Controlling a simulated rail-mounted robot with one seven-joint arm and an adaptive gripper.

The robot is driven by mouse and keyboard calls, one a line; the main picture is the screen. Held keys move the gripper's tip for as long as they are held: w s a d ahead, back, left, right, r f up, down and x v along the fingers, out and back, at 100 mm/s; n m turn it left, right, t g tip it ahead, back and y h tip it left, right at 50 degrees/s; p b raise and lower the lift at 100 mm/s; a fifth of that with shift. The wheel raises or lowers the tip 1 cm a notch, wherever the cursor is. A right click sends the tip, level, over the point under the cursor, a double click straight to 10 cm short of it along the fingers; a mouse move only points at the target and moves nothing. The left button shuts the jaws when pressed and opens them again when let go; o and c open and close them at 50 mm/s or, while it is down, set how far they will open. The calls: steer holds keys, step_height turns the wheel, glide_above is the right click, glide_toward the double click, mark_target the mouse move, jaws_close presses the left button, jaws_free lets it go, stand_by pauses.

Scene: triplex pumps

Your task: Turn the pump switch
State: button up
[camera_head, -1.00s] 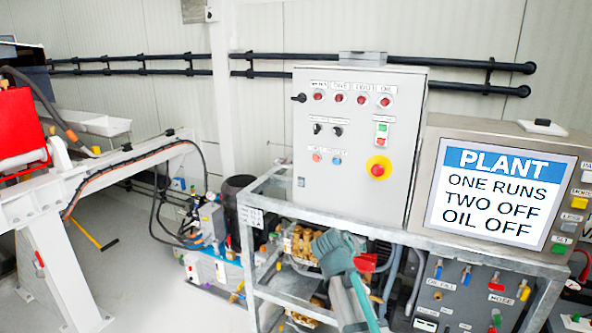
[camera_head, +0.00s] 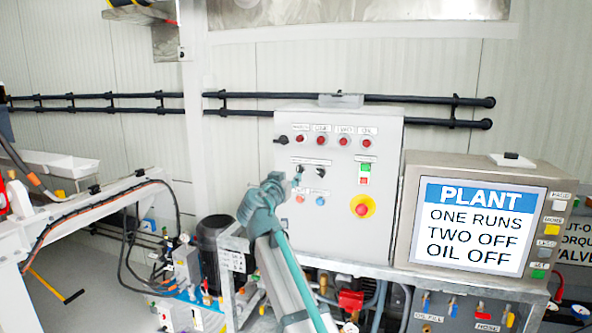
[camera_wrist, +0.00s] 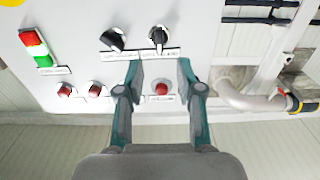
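Two black rotary switches sit side by side on the light grey control cabinet (camera_head: 325,240). The left one (camera_head: 299,168) is partly covered by my gripper's tip; the right one (camera_head: 321,171) is clear. The wrist view is upside down: the left switch (camera_wrist: 158,38) is at top centre, the right one (camera_wrist: 113,38) beside it. Their labels are too small to read. My gripper (camera_wrist: 160,68) is open and empty, its fingers pointing at the panel below the left switch in that view, with a red lamp (camera_wrist: 161,89) showing between them. In the head view my gripper (camera_head: 290,180) is near the switches; contact cannot be told.
A row of red lamps (camera_head: 321,141) is above the switches. Green and red buttons (camera_head: 364,174) and a red-yellow emergency stop (camera_head: 362,206) are to the right. A screen (camera_head: 474,224) reads "PLANT ONE RUNS TWO OFF OIL OFF". A black side handle (camera_head: 281,140) sticks out at left.

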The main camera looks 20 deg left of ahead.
mark_target(298, 171)
steer(key=w+p, duration=0.1)
steer(key=w, duration=0.2)
steer(key=w+p, duration=0.1)
steer(key=w, duration=0.2)
steer(key=shift+a+r, duration=0.15)
steer(key=shift+r, duration=0.05)
steer(key=shift+w+f, duration=0.2)
steer(key=shift+w, duration=0.6)
jaws_close()
